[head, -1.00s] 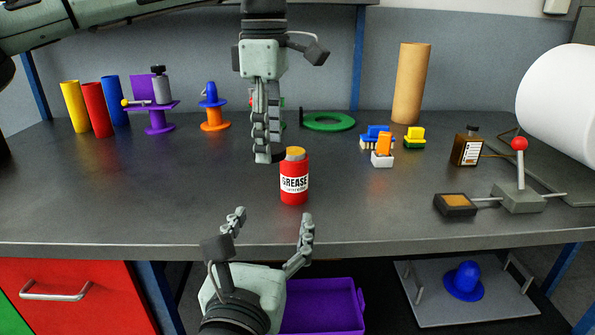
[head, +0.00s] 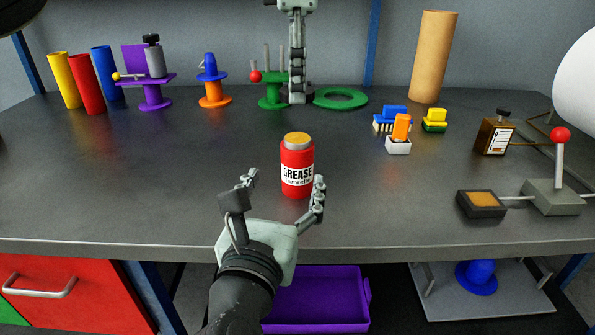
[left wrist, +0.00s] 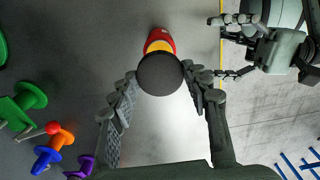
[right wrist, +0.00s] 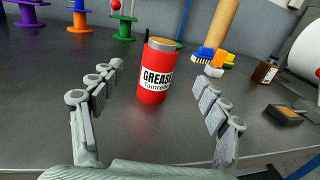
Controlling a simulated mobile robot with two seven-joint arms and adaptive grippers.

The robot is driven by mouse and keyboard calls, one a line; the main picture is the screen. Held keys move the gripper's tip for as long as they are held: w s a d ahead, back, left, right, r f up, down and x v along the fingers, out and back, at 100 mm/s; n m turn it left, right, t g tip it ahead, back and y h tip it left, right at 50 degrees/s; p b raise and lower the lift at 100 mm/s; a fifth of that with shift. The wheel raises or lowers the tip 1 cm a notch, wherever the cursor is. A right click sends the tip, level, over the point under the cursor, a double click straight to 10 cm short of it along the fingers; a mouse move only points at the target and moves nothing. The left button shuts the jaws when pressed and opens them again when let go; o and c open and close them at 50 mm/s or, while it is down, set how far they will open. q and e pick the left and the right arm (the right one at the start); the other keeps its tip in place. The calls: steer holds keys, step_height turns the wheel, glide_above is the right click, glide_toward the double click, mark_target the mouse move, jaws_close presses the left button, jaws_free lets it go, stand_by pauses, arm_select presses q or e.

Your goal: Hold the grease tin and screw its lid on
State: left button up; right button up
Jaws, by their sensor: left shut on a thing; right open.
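The red grease tin (head: 296,178) stands upright on the dark bench, with a tan top and no lid on it. It also shows in the right wrist view (right wrist: 155,80) and left wrist view (left wrist: 158,35). My right gripper (head: 284,180) is open at the bench's front edge, fingers either side of the tin's near side with gaps. My left gripper (head: 297,98) is beyond and above the tin, fingers pointing down. In the left wrist view it is shut on a dark round lid (left wrist: 160,75), which overlaps part of the tin. The lid is not clear in the head view.
Behind stand a green spool stand (head: 272,98), a green ring (head: 341,98) and a cardboard tube (head: 433,58). Small brushes (head: 398,140), a brown bottle (head: 495,135) and a red-knobbed lever (head: 559,150) are to the right.

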steer(key=w, duration=0.3)
steer(key=w+d, duration=0.1)
steer(key=w, duration=0.3)
steer(key=w+d, duration=0.1)
steer(key=w, duration=0.2)
steer(key=shift+w, duration=0.4)
steer(key=shift+c, duration=0.6)
jaws_close()
arm_select(q)
glide_above(298, 137)
steer(key=shift+s+f, duration=0.1)
steer(key=shift+f, duration=2.4)
